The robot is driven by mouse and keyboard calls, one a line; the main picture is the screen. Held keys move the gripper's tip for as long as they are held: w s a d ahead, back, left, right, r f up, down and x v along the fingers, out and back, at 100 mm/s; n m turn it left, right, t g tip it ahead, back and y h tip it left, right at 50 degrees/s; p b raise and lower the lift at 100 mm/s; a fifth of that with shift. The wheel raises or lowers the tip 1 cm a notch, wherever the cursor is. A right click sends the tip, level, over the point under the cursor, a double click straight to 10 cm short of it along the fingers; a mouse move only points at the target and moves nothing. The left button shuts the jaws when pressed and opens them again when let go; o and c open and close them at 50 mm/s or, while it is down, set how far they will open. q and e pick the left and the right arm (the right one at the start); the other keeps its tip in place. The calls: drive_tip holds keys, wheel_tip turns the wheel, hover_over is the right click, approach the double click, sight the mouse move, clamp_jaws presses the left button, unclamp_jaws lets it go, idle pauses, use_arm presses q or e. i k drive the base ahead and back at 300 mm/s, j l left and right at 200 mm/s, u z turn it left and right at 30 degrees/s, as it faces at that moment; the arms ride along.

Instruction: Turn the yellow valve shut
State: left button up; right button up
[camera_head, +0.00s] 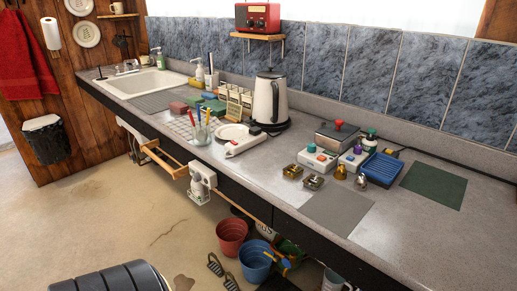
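I cannot make out a yellow valve for certain. A small gold-coloured piece (341,172) stands on the counter, and two more brassy metal pieces sit to its left, one (293,172) farther back and one (313,181) nearer. They are too small to tell whether any is a valve or how a handle is turned. Neither of my grippers can be made out in this view.
The long grey counter (290,215) holds a kettle (269,101), small boxes with coloured knobs (317,158), a blue tray (382,169) and a green mat (433,186). An open wooden drawer (165,160) juts out. Red (231,234) and blue (255,261) buckets stand on the floor.

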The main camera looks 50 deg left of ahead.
sight(276, 257)
drive_tip(key=u, duration=1.45)
drive_tip(key=j+z, duration=0.15)
drive_tip(key=z, duration=0.3)
drive_tip(key=i+j+z, duration=0.1)
drive_tip(key=z, duration=0.35)
drive_tip(key=j+z, duration=0.25)
drive_tip(key=z, duration=0.2)
drive_tip(key=j+z, duration=0.15)
drive_tip(key=z, duration=0.3)
drive_tip(key=j+z, duration=0.2)
drive_tip(key=z, duration=0.25)
